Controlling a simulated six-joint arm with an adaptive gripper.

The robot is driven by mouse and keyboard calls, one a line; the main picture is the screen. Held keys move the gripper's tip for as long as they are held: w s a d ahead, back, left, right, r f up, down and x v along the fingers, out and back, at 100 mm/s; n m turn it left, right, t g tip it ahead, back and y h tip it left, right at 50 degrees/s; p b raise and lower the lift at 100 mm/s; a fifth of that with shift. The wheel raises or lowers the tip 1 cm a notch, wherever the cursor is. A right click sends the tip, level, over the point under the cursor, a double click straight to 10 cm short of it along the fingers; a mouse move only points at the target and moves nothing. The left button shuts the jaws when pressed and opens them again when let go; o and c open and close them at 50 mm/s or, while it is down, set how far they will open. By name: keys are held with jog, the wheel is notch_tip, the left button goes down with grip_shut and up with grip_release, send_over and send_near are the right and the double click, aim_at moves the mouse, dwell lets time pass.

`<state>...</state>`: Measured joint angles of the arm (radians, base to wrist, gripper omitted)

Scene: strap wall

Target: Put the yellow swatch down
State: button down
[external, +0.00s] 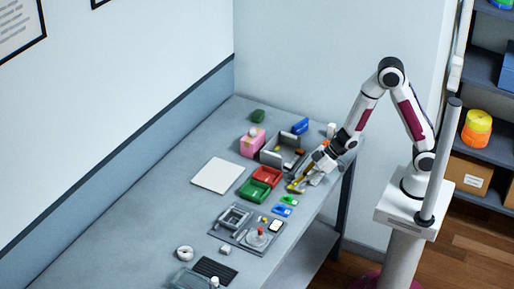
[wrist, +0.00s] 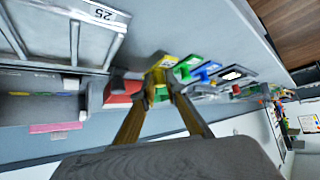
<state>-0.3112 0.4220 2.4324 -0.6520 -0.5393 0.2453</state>
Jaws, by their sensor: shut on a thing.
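The yellow swatch (wrist: 161,63) is between the fingertips of my gripper (wrist: 158,82) in the wrist view, and the fingers are shut on it. In the external view my gripper (external: 306,177) is low over the table's right edge, with yellow (external: 295,185) at its tip. A green swatch (external: 290,200) and a blue swatch (external: 282,211) lie in a row beside it; they also show in the wrist view as green (wrist: 187,66) and blue (wrist: 208,71). I cannot tell whether the yellow swatch touches the table.
A red tray (external: 266,173) and a green tray (external: 252,189) stand left of my gripper. A grey bin (external: 270,158) and a pink box (external: 252,142) are behind. A white sheet (external: 216,175) lies further left. Grey fixtures (external: 234,217) stand nearer.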

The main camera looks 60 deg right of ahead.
notch_tip(320, 180, up, 8)
jog(key=shift+r, duration=0.2)
dwell(0.5)
jog(key=shift+r, duration=0.25)
dwell(0.8)
jog(key=shift+r, duration=5.5)
jog(key=w+d+r+m+t, duration=0.1)
jog(key=w+d+r, duration=0.15)
jog(key=w, duration=0.85)
jog(key=w+d+r+m, duration=0.1)
jog(key=w+d, duration=0.3)
jog(key=w, duration=0.7)
jog(key=w+d+f+m+t+h, duration=0.1)
jog(key=w+d+f+m+h, duration=0.25)
jog(key=w+d, duration=1.35)
notch_tip(320, 180, down, 11)
jog(key=d, duration=0.1)
jog(key=shift+s+n, duration=0.45)
jog(key=shift+d+y, duration=0.1)
jog(key=shift+y, duration=0.15)
